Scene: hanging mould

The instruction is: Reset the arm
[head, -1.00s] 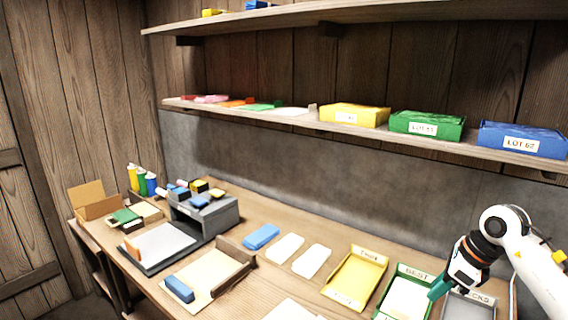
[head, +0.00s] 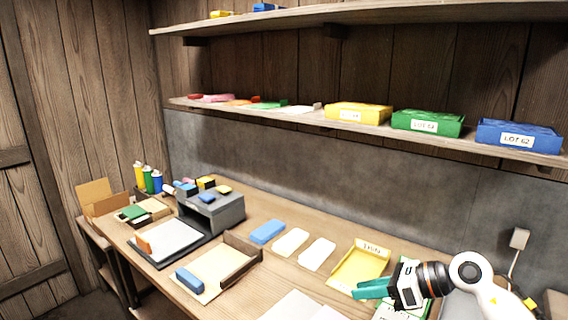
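My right arm comes in from the lower right. Its gripper (head: 372,289) has green fingers that point left, over the front of the yellow tray (head: 362,266). The fingers look close together, but I cannot tell whether they are shut. I see nothing hanging from them. The gripper and wrist hide part of the green tray (head: 388,310) behind and below them. My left gripper is not in view.
The workbench holds a blue block (head: 267,231), two white slabs (head: 291,242), a grey machine (head: 211,208) and a wooden corner frame (head: 243,255). Yellow, green and blue (head: 519,136) boxes stand on the shelf above. A wall socket (head: 519,238) is at the right.

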